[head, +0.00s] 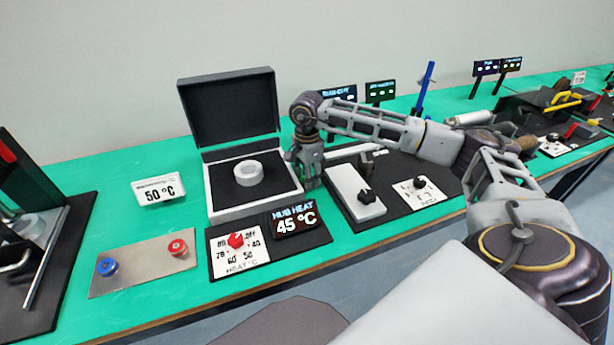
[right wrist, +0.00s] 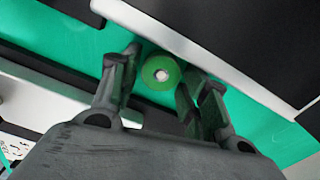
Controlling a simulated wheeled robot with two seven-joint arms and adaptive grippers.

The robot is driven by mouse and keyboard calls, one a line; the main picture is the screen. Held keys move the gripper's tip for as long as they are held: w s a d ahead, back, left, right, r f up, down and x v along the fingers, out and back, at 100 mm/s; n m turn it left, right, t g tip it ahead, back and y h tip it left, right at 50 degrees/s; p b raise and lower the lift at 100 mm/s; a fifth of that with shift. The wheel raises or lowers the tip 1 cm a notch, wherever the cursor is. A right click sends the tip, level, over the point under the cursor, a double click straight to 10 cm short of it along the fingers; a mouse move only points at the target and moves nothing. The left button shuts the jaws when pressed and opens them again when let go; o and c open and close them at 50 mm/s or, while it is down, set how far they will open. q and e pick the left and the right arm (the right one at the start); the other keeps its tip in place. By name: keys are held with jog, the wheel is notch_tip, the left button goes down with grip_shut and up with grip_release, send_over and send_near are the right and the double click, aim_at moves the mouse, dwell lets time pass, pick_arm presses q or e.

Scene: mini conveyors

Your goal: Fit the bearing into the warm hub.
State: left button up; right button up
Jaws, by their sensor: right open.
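The hub (head: 249,173) looks like a pale ring and sits on the dark plate of an open-lidded heater box (head: 212,180). The heat display (head: 296,219) reads 45 °C, and a sign (head: 160,190) reads 50 °C. My right gripper (head: 308,181) points down just right of the box, with its fingers apart. In the right wrist view, a round green piece with a bright centre (right wrist: 161,73) shows between the fingers, and I cannot tell whether they touch it. Which piece is the bearing is not clear. My left gripper is out of view.
A metal plate (head: 140,267) at the front left holds a blue (head: 107,266) and a red (head: 177,247) round piece. A red heat knob (head: 236,240) is in front of the box. A black press-like fixture stands at far left. A white block (head: 352,190) lies right of my gripper.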

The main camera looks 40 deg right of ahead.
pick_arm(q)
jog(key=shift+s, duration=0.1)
pick_arm(e)
jog(key=shift+r, duration=0.1)
jog(key=shift+r, duration=0.45)
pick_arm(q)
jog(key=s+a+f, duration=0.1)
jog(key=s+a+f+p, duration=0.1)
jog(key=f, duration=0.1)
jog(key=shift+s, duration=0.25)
pick_arm(e)
notch_tip(320, 180, up, 11)
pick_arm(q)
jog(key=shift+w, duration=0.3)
pick_arm(e)
jog(key=shift+o, duration=0.2)
jog(key=shift+r, duration=0.1)
